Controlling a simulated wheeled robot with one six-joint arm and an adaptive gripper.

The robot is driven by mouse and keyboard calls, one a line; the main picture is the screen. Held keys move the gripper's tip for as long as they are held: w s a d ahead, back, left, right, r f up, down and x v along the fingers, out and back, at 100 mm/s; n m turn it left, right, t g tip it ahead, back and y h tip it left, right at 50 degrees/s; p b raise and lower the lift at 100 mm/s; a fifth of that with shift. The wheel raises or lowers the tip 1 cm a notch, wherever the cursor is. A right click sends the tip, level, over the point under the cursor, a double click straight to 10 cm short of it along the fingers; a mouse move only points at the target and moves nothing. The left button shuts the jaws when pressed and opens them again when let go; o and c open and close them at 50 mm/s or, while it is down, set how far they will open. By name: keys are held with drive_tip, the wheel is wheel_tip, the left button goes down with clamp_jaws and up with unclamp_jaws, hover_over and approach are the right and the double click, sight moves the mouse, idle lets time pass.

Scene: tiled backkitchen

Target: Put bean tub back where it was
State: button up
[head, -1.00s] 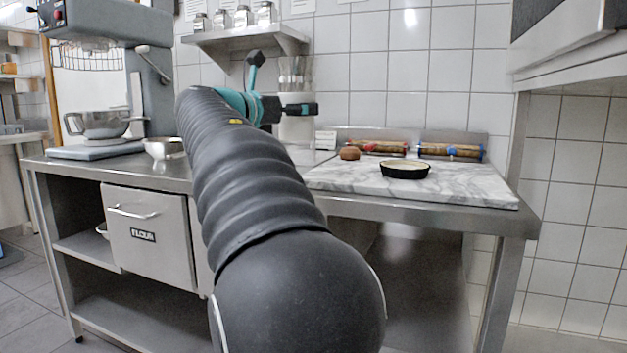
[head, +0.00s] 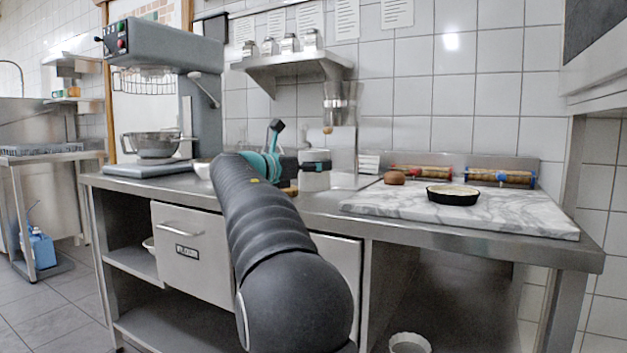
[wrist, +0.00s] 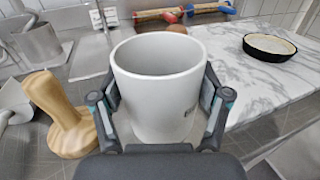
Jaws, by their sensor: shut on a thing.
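A white tub (wrist: 160,95) with dark lettering partly covered by a finger sits upright between the fingers of my gripper (wrist: 160,105) in the wrist view. The fingers press on it from both sides. Its open top faces the camera; its contents cannot be made out. In the head view the tub (head: 314,181) is low over the steel counter, left of the marble board, with my gripper (head: 314,166) across its upper part. I cannot tell whether its base touches the counter.
A wooden stamp-like tool (wrist: 60,115) stands close left of the tub. The marble board (head: 520,215) holds a dark tart pan (head: 453,195), a brown ball (head: 394,178) and rolling pins behind. A mixer (head: 165,50) stands left. A wall shelf (head: 290,62) with jars hangs above.

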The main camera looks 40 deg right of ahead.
sight(313, 177)
drive_tip(key=shift+f+b, duration=0.45)
drive_tip(key=shift+f, duration=1.2)
drive_tip(key=shift+f, duration=0.1)
drive_tip(key=o, duration=1.5)
drive_tip(key=a, duration=1.2)
drive_tip(key=shift+s, duration=0.4)
